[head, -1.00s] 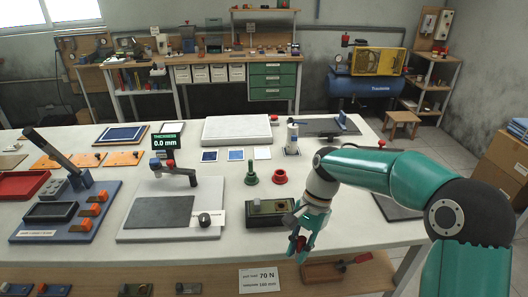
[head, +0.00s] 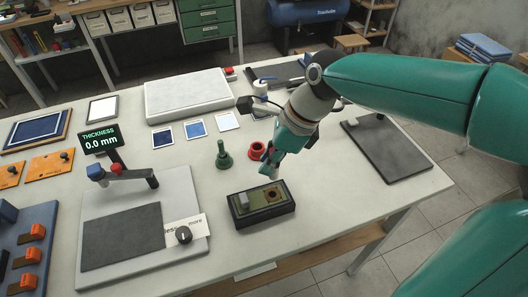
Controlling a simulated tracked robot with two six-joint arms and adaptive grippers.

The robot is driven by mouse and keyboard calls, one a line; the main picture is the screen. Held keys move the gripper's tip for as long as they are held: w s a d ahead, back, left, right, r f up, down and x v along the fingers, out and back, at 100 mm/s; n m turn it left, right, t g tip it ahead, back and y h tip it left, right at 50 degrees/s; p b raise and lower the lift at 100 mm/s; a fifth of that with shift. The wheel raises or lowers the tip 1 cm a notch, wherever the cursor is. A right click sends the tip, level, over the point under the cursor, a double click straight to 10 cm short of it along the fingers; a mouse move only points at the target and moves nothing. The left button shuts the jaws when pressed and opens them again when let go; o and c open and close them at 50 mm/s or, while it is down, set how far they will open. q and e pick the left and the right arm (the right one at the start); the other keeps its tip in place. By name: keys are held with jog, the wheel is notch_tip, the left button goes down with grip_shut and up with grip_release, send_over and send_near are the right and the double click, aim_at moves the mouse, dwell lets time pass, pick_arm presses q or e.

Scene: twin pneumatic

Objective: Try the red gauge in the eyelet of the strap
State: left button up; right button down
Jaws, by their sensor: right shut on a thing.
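My right gripper (head: 268,171) is shut on the red gauge, which the fingers hide in this view. Its fingertips are above the far edge of a dark block (head: 262,215). An olive strap (head: 257,199) lies on top of this block, with a dark round eyelet (head: 272,194) at its right part and a pale grey piece at its left. The gripper is just behind the eyelet and apart from it. A red ring-shaped holder (head: 257,150) with a dark hole stands behind the gripper. A green gauge (head: 223,155) stands upright to the left. My left gripper is out of view.
A thickness tester (head: 150,245) with a dark plate and a 0.0 mm display (head: 99,140) is on the left. Several small swatches (head: 195,129) lie behind. A dark grey plate (head: 388,150) lies right. Bare table surrounds the block's front and right.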

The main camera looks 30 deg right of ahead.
aim_at(271, 176)
notch_tip(271, 176, down, 5)
jog(key=b, duration=0.4)
jog(key=shift+b, duration=0.35)
jog(key=shift+f+b, duration=0.45)
jog(key=shift+f, duration=0.3)
jog(key=shift+p, duration=0.4)
dwell(0.8)
jog(key=shift+f, duration=0.35)
dwell(0.7)
jog(key=shift+a+r, duration=0.1)
dwell(1.0)
jog(key=shift+r+p, duration=3.35)
jog(key=shift+r, duration=0.1)
jog(key=shift+f, duration=0.1)
